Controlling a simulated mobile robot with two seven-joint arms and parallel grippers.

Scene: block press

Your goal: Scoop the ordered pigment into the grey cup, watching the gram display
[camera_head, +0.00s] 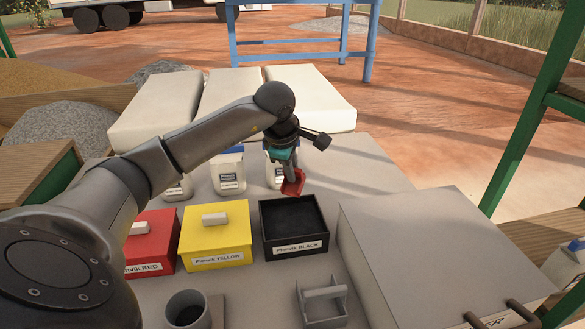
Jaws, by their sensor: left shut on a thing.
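My left gripper (288,164) is shut on a red scoop (293,183), held just above the back edge of the open black box (297,249) labelled Pfenvik BLACK. Dark pigment (290,217) fills the box. Whether the scoop holds any pigment cannot be told. The yellow box (215,240) and the red box (152,245) stand to its left with lids on; my arm partly covers the red one. The grey cup (187,310) stands at the bottom, with dark content inside, cut by the frame edge. No gram reading is legible. My right gripper is not in view.
A grey bracket-like holder (322,303) stands in front of the black box. A large grey box (440,250) fills the right side. White jars (230,173) stand behind the colour boxes, and pale sacks (235,100) lie behind them. Some table is clear right of the scoop.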

